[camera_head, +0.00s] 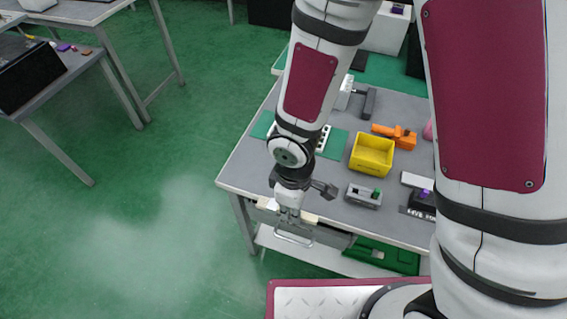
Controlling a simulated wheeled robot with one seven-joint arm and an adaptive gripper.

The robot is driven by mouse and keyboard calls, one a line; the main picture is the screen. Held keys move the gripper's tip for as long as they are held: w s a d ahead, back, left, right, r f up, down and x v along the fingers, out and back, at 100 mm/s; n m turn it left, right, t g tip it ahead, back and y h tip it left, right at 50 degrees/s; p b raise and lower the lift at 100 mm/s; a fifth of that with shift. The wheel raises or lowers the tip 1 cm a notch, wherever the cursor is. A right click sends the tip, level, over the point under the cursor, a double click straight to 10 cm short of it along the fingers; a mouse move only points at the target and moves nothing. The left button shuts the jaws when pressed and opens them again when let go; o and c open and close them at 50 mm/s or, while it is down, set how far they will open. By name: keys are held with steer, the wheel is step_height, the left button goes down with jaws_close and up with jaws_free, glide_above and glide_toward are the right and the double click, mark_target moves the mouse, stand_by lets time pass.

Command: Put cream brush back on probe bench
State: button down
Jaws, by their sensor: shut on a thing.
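My gripper (289,214) hangs at the front-left edge of the grey bench (240,170). It is shut on a cream bar-like thing, seemingly the cream brush (308,218), whose pale parts show on both sides of the gripper. The fingertips are small and partly hidden, so the exact grip is unclear. No label in view tells whether this bench is the probe bench.
A green tray (385,256) lies below. Other tables stand at upper left. Green floor between is clear.

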steer(key=w, duration=0.4)
steer(key=w+a+f, duration=0.1)
steer(key=w, duration=0.9)
steer(key=shift+w+a+f+p, duration=0.25)
steer(key=shift+p, duration=0.15)
steer(key=shift+f, duration=1.7)
steer(key=shift+f, duration=0.15)
steer(key=c, duration=1.5)
jaws_free()
steer(key=shift+c, duration=0.2)
step_height(320, 180, up, 12)
steer(key=shift+r, duration=0.2)
